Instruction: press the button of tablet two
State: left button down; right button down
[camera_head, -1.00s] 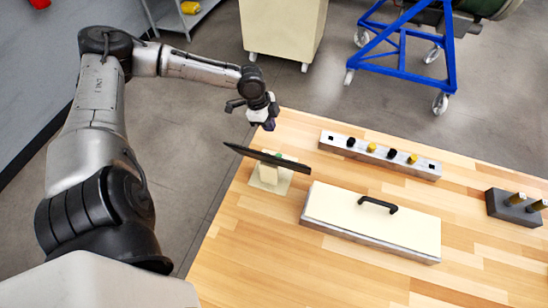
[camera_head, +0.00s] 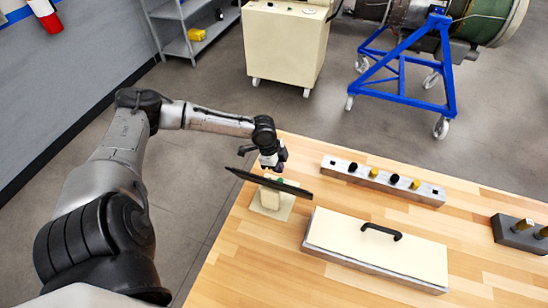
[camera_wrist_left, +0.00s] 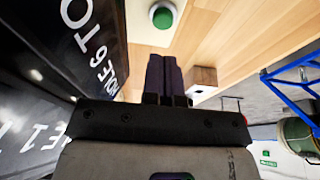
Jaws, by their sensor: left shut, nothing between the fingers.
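A dark tablet (camera_head: 268,183) stands tilted on a cream stand (camera_head: 272,207) at the table's left corner. I see it nearly edge-on in the head view. In the left wrist view its dark screen (camera_wrist_left: 92,38) shows white text, partly legible as "HOLE 6 TO". A green round button (camera_wrist_left: 162,15) sits on a cream surface beside the screen; a bit of green (camera_head: 281,180) also shows at the tablet's edge. My left gripper (camera_head: 278,167) is just behind the tablet's upper edge. Its fingers (camera_wrist_left: 164,62) are shut and empty, pointing near the button, apart from it in the picture.
On the wooden table (camera_head: 330,281) are a metal bar with black and yellow plugs (camera_head: 383,180), a cream-lidded case with a black handle (camera_head: 380,247) and a dark block with pegs (camera_head: 518,234). A cream cart (camera_head: 285,45) and blue stand (camera_head: 405,75) are beyond.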

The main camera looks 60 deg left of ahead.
aim_at(280, 181)
pick_arm(q)
jog(key=x, duration=0.5)
jog(key=shift+s+a+f, duration=0.25)
jog(key=shift+s+a, duration=0.1)
pick_arm(e)
jog(key=shift+d, duration=0.1)
pick_arm(q)
jog(key=shift+f, duration=0.1)
